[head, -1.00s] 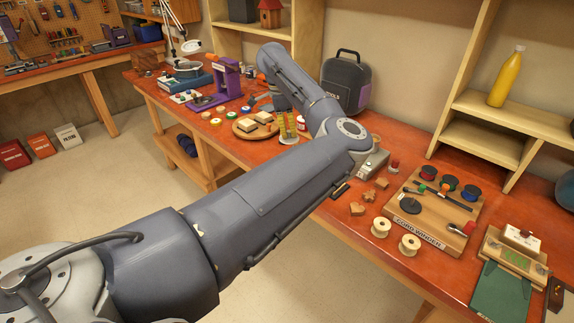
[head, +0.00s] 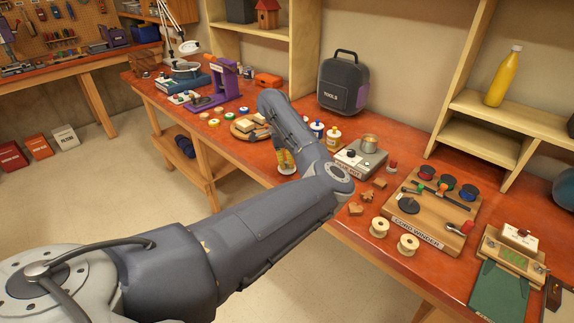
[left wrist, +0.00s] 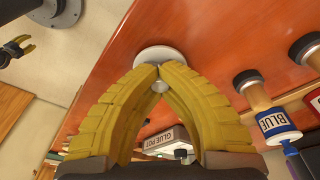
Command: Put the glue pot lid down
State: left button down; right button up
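My left gripper (head: 286,160) is over the bench near its front edge, fingers pointing down. In the left wrist view its yellow fingers (left wrist: 160,76) are shut on the knob of the glue pot lid (left wrist: 160,54), a pale round disc. The lid also shows under the fingertips in the head view (head: 286,171); I cannot tell whether it touches the bench. The open metal glue pot (head: 369,144) stands on its grey labelled base (head: 352,164), right of the gripper. My right gripper (left wrist: 17,48) is small at the left wrist view's edge, its finger gap unclear.
Wooden pieces, spools (head: 379,227) and the cord winder board (head: 416,230) are to the right.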

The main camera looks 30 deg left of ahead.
pick_arm(q)
jog(key=shift+f, duration=0.25)
jog(key=shift+f, duration=0.15)
jog(key=c, duration=1.6)
grip_release()
notch_tip(320, 180, up, 12)
jog(key=s+a, duration=0.1)
jog(key=shift+a, duration=0.4)
